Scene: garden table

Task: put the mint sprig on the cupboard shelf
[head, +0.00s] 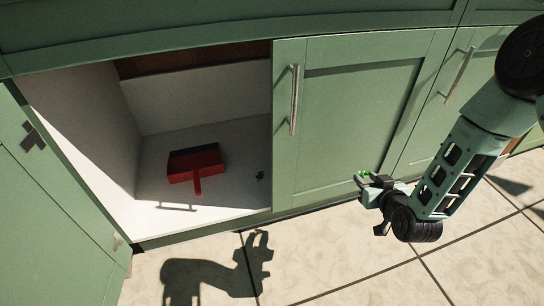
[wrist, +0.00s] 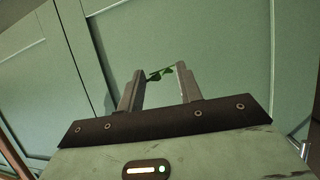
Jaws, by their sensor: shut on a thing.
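The mint sprig (wrist: 160,74) is small and green. It lies between the two fingertips of my gripper (wrist: 158,78) in the wrist view. In the head view my gripper (head: 368,183) is at the right, in front of the shut cupboard door, with the green sprig (head: 363,174) at its tip. My gripper is shut on the sprig and holds it above the floor. The open cupboard's white shelf (head: 225,145) is at the left in the head view, well to the left of my gripper.
A red dustpan-like thing (head: 196,163) sits on the shelf. A small dark object (head: 260,175) is near its right side. An open door (head: 50,220) stands at the left, and a shut door (head: 350,110) with a metal handle (head: 294,100) is at the right of the opening. The tiled floor (head: 330,270) is clear.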

